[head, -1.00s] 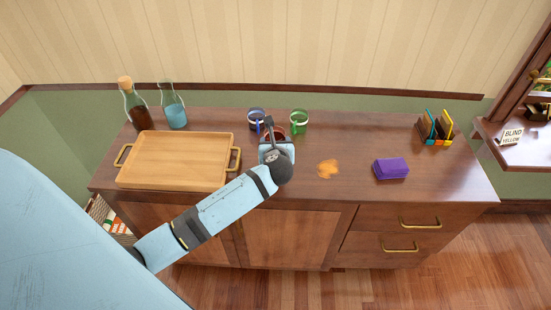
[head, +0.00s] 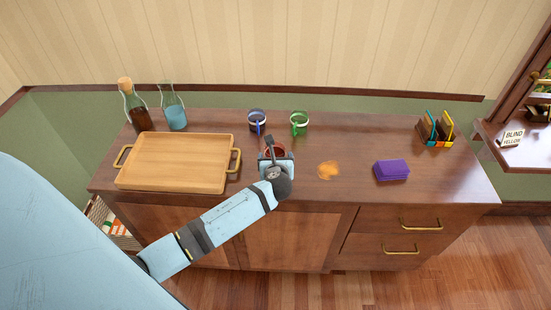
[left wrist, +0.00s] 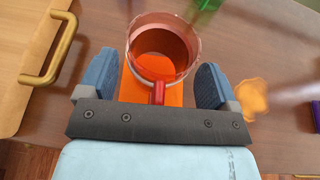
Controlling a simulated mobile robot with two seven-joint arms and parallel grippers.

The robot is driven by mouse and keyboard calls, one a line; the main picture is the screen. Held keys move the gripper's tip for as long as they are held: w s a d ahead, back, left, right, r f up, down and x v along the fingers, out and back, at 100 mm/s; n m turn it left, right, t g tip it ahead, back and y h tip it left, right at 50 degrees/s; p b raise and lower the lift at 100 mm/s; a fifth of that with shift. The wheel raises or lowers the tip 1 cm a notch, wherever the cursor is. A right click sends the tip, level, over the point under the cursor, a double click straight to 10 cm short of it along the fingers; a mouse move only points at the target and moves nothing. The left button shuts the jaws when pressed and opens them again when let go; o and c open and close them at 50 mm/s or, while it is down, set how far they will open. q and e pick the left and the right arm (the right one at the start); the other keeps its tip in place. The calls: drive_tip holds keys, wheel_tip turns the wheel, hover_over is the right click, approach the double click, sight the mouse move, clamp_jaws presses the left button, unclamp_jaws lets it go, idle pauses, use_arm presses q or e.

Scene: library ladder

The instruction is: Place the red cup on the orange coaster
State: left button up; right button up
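The red cup (head: 275,149) stands upright by the left gripper in the head view. In the left wrist view the red cup (left wrist: 160,55) is between the fingers, its handle pointing at the gripper's palm. A flat orange square, apparently the orange coaster (left wrist: 128,92), shows beneath the cup there; the gripper hides it in the head view. My left gripper (head: 276,163) is open, its blue fingers (left wrist: 155,82) wide apart on either side of the cup and handle, with no clear contact. My right gripper is not in view.
An irregular orange patch (head: 328,170) and a purple stack (head: 391,170) lie to the right. A blue cup (head: 257,121) and green cup (head: 299,122) stand behind. A wooden tray (head: 180,162) is left, with two bottles behind. A holder (head: 434,130) stands far right.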

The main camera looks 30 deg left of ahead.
use_arm(q)
drive_tip(key=shift+r, duration=0.15)
drive_tip(key=v, duration=1.1)
drive_tip(key=s+d+f+n+h, duration=0.3)
drive_tip(key=s+n, duration=0.3)
drive_tip(key=n, duration=0.2)
drive_tip(key=s+d+f+n+h, duration=0.4)
drive_tip(key=s+n, duration=0.2)
drive_tip(key=n, duration=0.3)
drive_tip(key=s+d+f+n+h, duration=0.3)
drive_tip(key=s+n+h, duration=0.1)
drive_tip(key=s+n, duration=0.3)
drive_tip(key=shift+d+f+n, duration=0.35)
drive_tip(key=shift+d+n, duration=0.05)
drive_tip(key=shift+n, duration=0.5)
